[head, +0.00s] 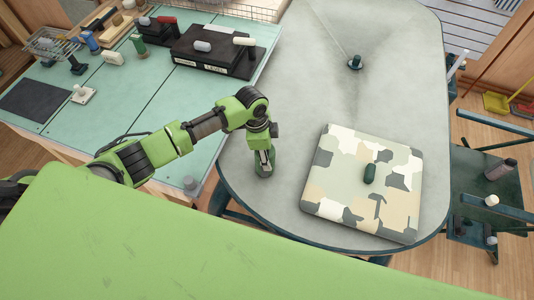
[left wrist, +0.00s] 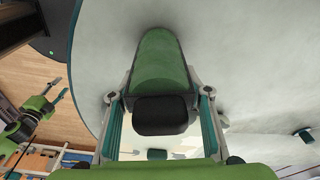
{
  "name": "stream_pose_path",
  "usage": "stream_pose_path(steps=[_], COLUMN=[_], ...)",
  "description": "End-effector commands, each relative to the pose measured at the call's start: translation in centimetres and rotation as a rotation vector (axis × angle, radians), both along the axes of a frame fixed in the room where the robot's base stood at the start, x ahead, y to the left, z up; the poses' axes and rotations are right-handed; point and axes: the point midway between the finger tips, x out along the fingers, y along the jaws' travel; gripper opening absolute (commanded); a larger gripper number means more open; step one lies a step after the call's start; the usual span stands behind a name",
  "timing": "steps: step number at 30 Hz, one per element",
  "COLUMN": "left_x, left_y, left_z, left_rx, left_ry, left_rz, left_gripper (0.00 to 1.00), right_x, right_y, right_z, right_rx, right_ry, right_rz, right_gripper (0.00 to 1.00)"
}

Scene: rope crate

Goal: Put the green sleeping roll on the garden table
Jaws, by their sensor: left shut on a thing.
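My left gripper (head: 264,158) points down over the near left part of the grey oval garden table (head: 290,95). In the left wrist view, its fingers (left wrist: 163,115) are shut around a green roll (left wrist: 160,60) with a dark end facing the camera. The roll is at or just above the tabletop; I cannot tell if it touches. In the head view the gripper mostly hides it.
A camouflage cushion (head: 335,190) lies on the table's right, with a small dark green object (head: 370,174) on it. A dark knob-like fitting (head: 355,63) sits farther back. A green workbench (head: 110,90) with tools and boxes stands at left. The table's middle is clear.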

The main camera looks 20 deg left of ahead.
Motion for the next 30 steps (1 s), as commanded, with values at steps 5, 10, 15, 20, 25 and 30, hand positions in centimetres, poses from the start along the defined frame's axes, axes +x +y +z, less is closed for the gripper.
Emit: stream_pose_path(steps=[5, 10, 15, 20, 25, 30], left_x=[0.02, 0.02, 0.02, 0.02, -0.03, -0.02], left_y=[-0.03, -0.02, -0.02, -0.02, 0.01, 0.02], left_z=[-0.31, -0.57, -0.63, -0.64, -0.69, -0.61], left_rx=[-0.001, -0.001, -0.001, 0.000, 0.001, 0.000], left_ry=[0.000, 0.000, 0.000, 0.000, 0.001, 0.000], left_rz=[0.000, 0.000, 0.000, 0.000, 0.000, 0.000], left_gripper=[0.15, 0.15, 0.63, 0.65, 0.65, 0.65], right_x=[0.05, 0.11, 0.21, 0.23, 0.25, 0.41], right_y=[0.01, 0.00, -0.01, -0.07, -0.19, -0.60], right_z=[-0.22, -0.37, -0.38, -0.38, -0.39, -0.39], right_rx=[0.000, 0.000, 0.000, 0.000, -0.002, -0.006], right_ry=[-0.001, -0.002, -0.003, -0.003, -0.004, -0.005], right_rz=[0.001, 0.001, 0.001, 0.001, 0.002, 0.002], right_gripper=[0.40, 0.40, 0.40, 0.40, 0.40, 0.40])
